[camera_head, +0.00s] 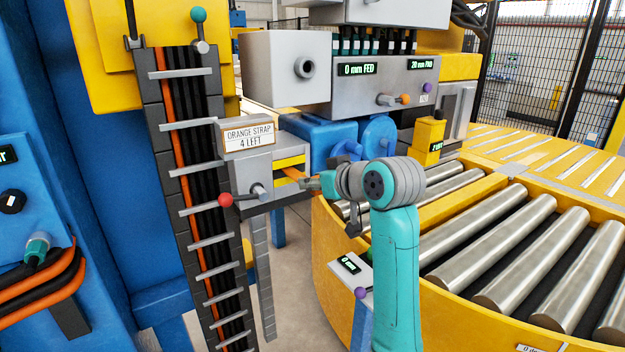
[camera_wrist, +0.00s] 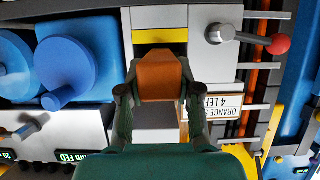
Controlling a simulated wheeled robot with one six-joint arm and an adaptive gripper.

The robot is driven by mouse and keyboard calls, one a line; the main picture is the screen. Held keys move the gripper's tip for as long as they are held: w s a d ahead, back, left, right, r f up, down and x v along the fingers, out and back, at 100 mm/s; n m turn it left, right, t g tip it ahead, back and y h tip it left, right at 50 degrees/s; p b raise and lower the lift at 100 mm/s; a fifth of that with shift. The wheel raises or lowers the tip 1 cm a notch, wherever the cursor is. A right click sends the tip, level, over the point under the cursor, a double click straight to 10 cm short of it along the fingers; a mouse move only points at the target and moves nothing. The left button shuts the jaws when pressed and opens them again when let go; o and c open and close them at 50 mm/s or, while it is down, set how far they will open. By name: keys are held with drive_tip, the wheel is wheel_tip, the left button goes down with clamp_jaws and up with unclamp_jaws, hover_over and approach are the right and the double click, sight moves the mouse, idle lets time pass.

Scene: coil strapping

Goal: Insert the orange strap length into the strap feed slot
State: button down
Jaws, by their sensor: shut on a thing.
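My gripper (camera_head: 312,183) is shut on an orange strap length (camera_head: 292,173) at the front of a grey strap box (camera_head: 262,192). The box's sign (camera_head: 249,136) reads "ORANGE STRAP 4 LEFT". In the wrist view the strap (camera_wrist: 160,78) lies flat between the fingertips of my gripper (camera_wrist: 157,92). Its far end meets a dark gap below a yellow strip (camera_wrist: 160,36); how deep it sits there is hidden. I cannot tell which opening is the strap feed slot.
A red-knobbed lever (camera_head: 226,200) sticks out left of the box. Blue round housings (camera_head: 378,135) are behind my gripper. A yellow roller conveyor (camera_head: 510,240) fills the right side.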

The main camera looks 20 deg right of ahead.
drive_tip(key=shift+s+d, duration=0.3)
drive_tip(key=shift+s, duration=0.65)
drive_tip(key=shift+s+d, duration=0.3)
drive_tip(key=shift+s, duration=0.6)
drive_tip(key=shift+s, duration=0.1)
